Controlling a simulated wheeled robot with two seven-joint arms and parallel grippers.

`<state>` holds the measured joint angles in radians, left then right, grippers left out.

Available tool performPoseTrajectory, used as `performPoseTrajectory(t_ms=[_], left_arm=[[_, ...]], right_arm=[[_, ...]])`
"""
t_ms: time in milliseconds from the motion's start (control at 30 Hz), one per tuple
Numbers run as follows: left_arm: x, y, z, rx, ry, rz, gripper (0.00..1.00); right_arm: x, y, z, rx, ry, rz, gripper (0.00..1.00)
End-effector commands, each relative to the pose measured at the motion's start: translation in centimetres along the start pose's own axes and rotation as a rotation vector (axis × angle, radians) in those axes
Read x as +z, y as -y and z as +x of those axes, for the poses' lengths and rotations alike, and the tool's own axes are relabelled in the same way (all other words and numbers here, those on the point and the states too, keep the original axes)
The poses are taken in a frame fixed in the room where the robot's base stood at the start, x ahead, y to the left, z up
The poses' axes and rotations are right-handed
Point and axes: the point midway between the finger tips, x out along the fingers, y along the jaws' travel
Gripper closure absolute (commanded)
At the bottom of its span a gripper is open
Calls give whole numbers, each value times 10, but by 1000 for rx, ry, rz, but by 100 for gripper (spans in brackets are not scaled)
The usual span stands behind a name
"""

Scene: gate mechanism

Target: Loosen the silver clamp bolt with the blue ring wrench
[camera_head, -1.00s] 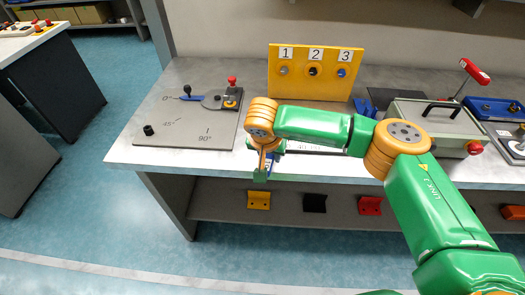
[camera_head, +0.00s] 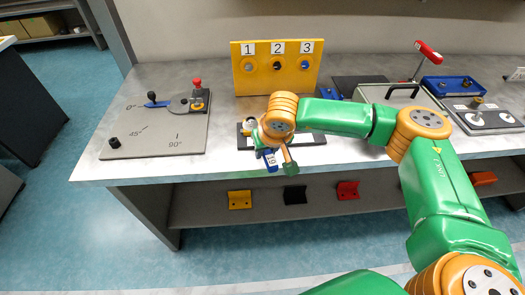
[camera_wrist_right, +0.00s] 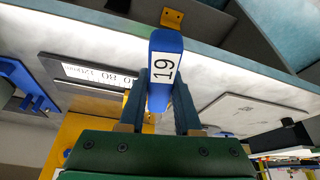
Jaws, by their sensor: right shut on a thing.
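My right gripper (camera_wrist_right: 161,100) is shut on a blue wrench (camera_wrist_right: 164,60), whose face is marked 19. The wrench also shows in the head view (camera_head: 270,160), held near the front edge of the bench. The wrench's ring cannot be made out. A dark plate with a white scale (camera_head: 312,139) lies just behind my gripper, partly hidden by my wrist. A small pale silvery part (camera_head: 249,124) stands at its left end; I cannot tell whether it is the clamp bolt. My left gripper is not in view.
A yellow panel (camera_head: 240,80) numbered 1, 2, 3 stands behind my arm. A grey angle plate (camera_head: 150,135) with a blue lever and red knob lies left. A grey box (camera_head: 370,93) and a blue tray (camera_head: 460,84) stand right. Coloured brackets sit on the shelf below.

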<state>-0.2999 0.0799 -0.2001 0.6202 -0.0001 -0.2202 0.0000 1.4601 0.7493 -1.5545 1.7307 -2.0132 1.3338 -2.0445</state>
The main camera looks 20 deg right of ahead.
Motion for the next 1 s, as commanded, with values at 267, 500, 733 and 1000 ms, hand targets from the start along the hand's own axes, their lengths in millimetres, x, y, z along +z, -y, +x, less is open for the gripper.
performPoseTrajectory(t_ms=[267, 500, 733, 1000], left_arm=[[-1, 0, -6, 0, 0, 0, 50], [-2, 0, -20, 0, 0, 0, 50], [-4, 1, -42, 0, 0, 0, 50], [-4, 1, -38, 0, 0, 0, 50]], right_arm=[[-5, 1, -11, -1, -2, 1, 100], [-13, 0, -29, -1, -3, 1, 100], [-26, 0, -60, 0, -2, 2, 100], [-24, 0, -57, 0, -2, 2, 100]])
